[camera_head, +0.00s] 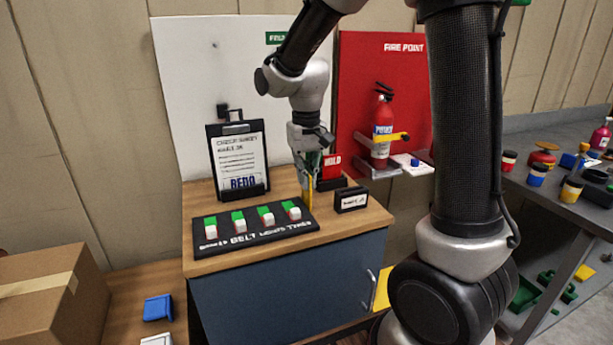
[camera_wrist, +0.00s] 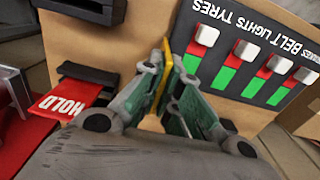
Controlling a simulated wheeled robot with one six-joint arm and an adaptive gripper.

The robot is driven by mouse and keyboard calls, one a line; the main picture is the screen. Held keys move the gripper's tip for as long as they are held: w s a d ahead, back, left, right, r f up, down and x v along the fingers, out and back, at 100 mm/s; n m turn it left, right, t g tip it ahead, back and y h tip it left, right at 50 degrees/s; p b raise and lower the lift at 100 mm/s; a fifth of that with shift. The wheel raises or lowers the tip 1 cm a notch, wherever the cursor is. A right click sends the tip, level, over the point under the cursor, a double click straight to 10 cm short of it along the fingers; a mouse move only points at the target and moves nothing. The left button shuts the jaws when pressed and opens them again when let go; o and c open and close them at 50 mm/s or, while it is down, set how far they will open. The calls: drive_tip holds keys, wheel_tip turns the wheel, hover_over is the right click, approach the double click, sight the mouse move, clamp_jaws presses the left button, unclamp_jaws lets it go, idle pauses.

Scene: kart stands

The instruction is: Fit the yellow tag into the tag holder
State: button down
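The yellow tag (camera_wrist: 165,72) is thin and stands on edge between the fingertips of my gripper (camera_wrist: 168,78), mostly hidden by the green-grey fingers. In the head view my gripper (camera_head: 308,182) points down over the cabinet top, with the yellow tag (camera_head: 308,193) below its fingers, just behind the right end of the switch board. I cannot tell whether the tag touches the top. A small black block (camera_head: 350,199) with a white label, likely the tag holder, stands to the right, apart from the tag. It shows at the upper left in the wrist view (camera_wrist: 85,10).
A red HOLD card (camera_head: 332,167) sits in a black stand behind my gripper. The black board (camera_head: 250,238) with several green-and-white switches lies in front. A clipboard (camera_head: 238,158) stands behind left. A fire extinguisher (camera_head: 382,135) hangs on the red panel. Bare wood surrounds the block.

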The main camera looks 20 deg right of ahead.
drive_tip(key=c, duration=1.6)
unclamp_jaws()
drive_tip(key=shift+f, duration=0.1)
drive_tip(key=shift+c, duration=0.2)
